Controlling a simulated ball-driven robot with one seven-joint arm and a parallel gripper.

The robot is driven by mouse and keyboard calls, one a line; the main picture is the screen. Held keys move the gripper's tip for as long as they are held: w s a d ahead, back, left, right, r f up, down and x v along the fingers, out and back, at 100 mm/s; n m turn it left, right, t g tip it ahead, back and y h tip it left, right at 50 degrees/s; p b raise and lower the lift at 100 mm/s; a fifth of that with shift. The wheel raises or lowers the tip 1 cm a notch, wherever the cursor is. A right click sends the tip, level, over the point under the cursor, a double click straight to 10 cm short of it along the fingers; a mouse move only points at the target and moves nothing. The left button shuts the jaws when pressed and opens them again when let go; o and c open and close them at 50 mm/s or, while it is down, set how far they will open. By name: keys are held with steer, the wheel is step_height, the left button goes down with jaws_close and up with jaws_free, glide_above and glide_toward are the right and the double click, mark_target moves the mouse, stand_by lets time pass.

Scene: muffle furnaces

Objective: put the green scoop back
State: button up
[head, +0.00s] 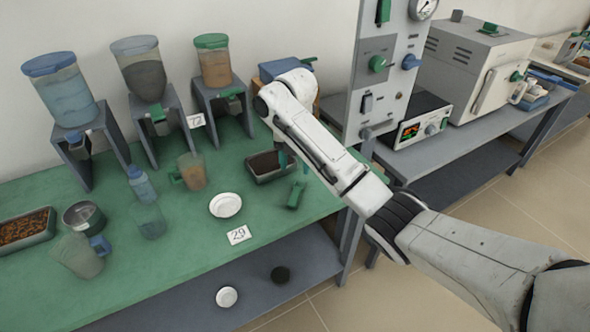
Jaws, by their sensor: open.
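A small green piece (296,193) that looks like the green scoop lies on the green bench top, just in front of a dark tray (265,167) of dark material. Its exact shape is hard to make out. My gripper (291,158) hangs under my bent arm, above the tray's right end and just behind the green piece. The arm link hides most of it. It is open, and I see nothing held in it. It appears apart from the green piece.
Three dispensers (213,62) on grey stands line the back. A grey panel (366,75) rises right, beside a furnace (484,75).

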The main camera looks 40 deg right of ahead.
steer(key=s+a+f+m, duration=0.1)
steer(key=a+f, duration=0.1)
steer(key=a, duration=0.2)
steer(key=s+a+f+m+y, duration=0.1)
steer(key=a+f+m, duration=0.1)
steer(key=a, duration=0.2)
steer(key=s+a+f+m+t, duration=0.1)
steer(key=a+f, duration=0.1)
steer(key=a, duration=0.2)
steer(key=shift+f+m+y, duration=0.15)
steer(key=shift+m+y, duration=0.15)
steer(key=s+a+f+m, duration=0.6)
steer(key=s+a+m, duration=0.1)
steer(key=s, duration=0.1)
steer(key=s+d+f+m+h, duration=0.1)
steer(key=s+m, duration=0.5)
steer(key=s, duration=0.5)
steer(key=s+d+f+m, duration=0.1)
steer(key=s+m, duration=0.5)
steer(key=s, duration=0.6)
steer(key=shift+d+m+h, duration=0.3)
steer(key=shift+d+h, duration=0.1)
steer(key=shift+d, duration=0.05)
